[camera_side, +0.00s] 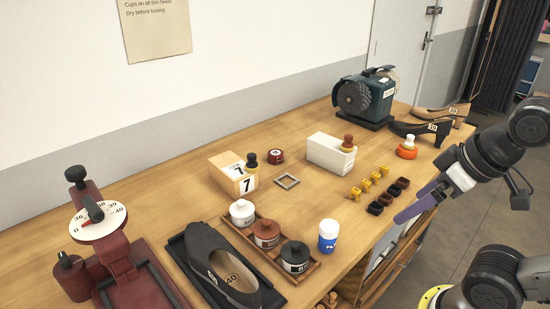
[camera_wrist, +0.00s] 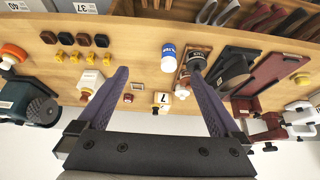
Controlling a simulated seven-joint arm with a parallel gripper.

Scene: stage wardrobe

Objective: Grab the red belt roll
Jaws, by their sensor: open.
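The red belt roll (camera_side: 276,156) is a small dark-red roll with a pale label, lying on the bench right of the box marked 7. In the wrist view it shows small (camera_wrist: 127,98), close to the inner side of the left finger and far below it. My gripper (camera_side: 400,220) is at the bench's right front side, well away from the roll. Its purple fingers (camera_wrist: 156,72) stand wide apart in the wrist view, with nothing between the tips.
A grey square frame (camera_side: 287,181), the box marked 7 (camera_side: 222,174) and a white bin (camera_side: 325,154) are near the roll. A tray of jars (camera_side: 279,268), a white-and-blue bottle (camera_side: 328,236) and several small blocks (camera_side: 366,186) stand nearer the front. A grinder (camera_side: 368,98) is behind.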

